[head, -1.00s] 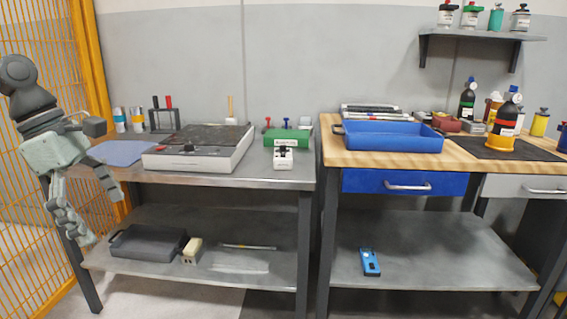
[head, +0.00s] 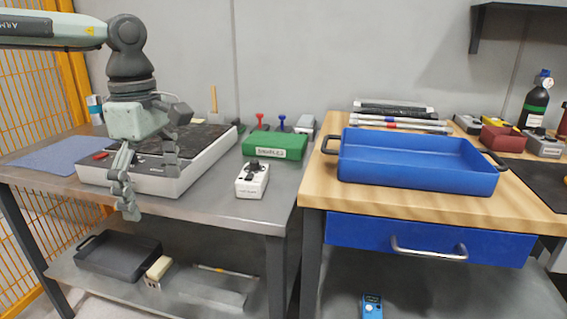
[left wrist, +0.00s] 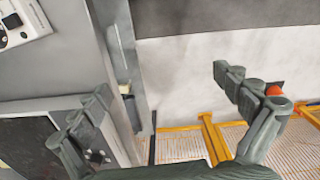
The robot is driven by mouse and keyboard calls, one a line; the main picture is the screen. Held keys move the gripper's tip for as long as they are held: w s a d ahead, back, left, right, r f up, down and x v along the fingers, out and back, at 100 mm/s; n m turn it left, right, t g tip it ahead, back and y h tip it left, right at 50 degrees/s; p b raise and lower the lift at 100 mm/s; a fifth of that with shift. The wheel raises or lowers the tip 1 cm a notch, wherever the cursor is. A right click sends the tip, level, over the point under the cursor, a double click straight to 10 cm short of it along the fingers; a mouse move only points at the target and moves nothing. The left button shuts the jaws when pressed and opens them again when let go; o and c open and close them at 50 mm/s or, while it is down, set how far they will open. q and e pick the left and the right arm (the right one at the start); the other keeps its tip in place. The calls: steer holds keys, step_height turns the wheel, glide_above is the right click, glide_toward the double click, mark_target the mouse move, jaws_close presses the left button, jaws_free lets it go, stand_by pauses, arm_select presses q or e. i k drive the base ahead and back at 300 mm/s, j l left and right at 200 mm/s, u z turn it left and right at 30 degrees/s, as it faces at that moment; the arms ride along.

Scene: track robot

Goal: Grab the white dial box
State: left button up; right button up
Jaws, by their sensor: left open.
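The white dial box (head: 252,181) is a small white block with a black dial on top. It sits near the front right of the grey metal table (head: 205,203), in front of a green box. It also shows in the top left corner of the left wrist view (left wrist: 17,24), partly cut off. My left gripper (head: 149,184) is open and empty, pointing down over the front left of a larger white unit. The dial box is to its right and apart from it. In the left wrist view my open fingers (left wrist: 162,84) have nothing between them.
The large white unit (head: 205,165) with a dark top lies beneath my left gripper. The green box (head: 276,145) stands right behind the dial box. A blue tray (head: 415,163) rests on the wooden bench to the right. Bare metal lies left of the dial box.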

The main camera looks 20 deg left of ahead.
mark_target(254, 189)
steer(key=i+l, duration=0.2)
steer(key=i, duration=0.2)
steer(key=i+l, duration=0.15)
steer(key=i, duration=0.25)
